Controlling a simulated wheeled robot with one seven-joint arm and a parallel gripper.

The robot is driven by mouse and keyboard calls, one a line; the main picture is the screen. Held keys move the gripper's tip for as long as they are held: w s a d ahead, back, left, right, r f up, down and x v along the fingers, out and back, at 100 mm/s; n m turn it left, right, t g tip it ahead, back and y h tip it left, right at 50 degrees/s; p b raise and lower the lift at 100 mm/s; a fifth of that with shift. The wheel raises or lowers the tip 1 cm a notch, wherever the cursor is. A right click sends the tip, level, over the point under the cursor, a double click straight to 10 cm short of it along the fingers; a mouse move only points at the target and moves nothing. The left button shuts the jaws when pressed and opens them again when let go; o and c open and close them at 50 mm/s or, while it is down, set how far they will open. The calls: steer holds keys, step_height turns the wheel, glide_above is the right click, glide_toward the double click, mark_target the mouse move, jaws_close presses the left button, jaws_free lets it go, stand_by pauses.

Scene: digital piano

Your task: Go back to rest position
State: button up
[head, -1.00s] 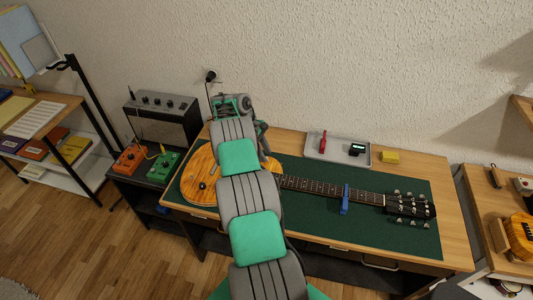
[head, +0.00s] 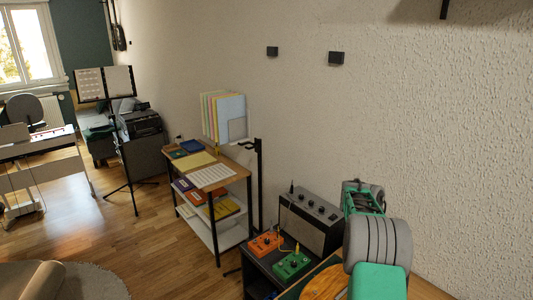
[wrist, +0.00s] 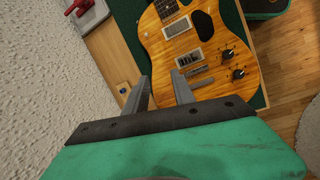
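My gripper (wrist: 162,90) is in the wrist view with its two grey fingers spread apart and nothing between them. In the head view my green and grey arm stands at the lower right, near the wall. The gripper's fingers cannot be seen there. Only a small part of the guitar body (head: 322,285) shows in the head view, left of my arm.
A black amplifier (head: 310,222) and the orange (head: 266,244) and green (head: 292,265) pedals stand left of my arm. A shelf with papers (head: 212,176), a music stand and a keyboard (head: 38,147) are farther left. The wooden floor (head: 135,235) is open. A grey tray (wrist: 90,16) shows in the wrist view.

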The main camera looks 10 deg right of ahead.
steer(key=s+a+r+m+t+b, duration=0.1)
steer(key=a+r+t, duration=0.1)
steer(key=a+r, duration=0.6)
steer(key=s+a+r+t+b, duration=0.15)
steer(key=a+r, duration=0.35)
steer(key=a, duration=0.6)
steer(key=s+a+f+t+y, duration=0.1)
steer(key=s+a, duration=0.6)
steer(key=a, duration=0.2)
steer(key=s+a+m+t+y, duration=0.1)
steer(key=s+a+t, duration=0.1)
steer(key=s+a, duration=0.4)
steer(key=a, duration=0.3)
steer(key=shift+s+f+y, duration=0.35)
steer(key=shift+y, duration=0.05)
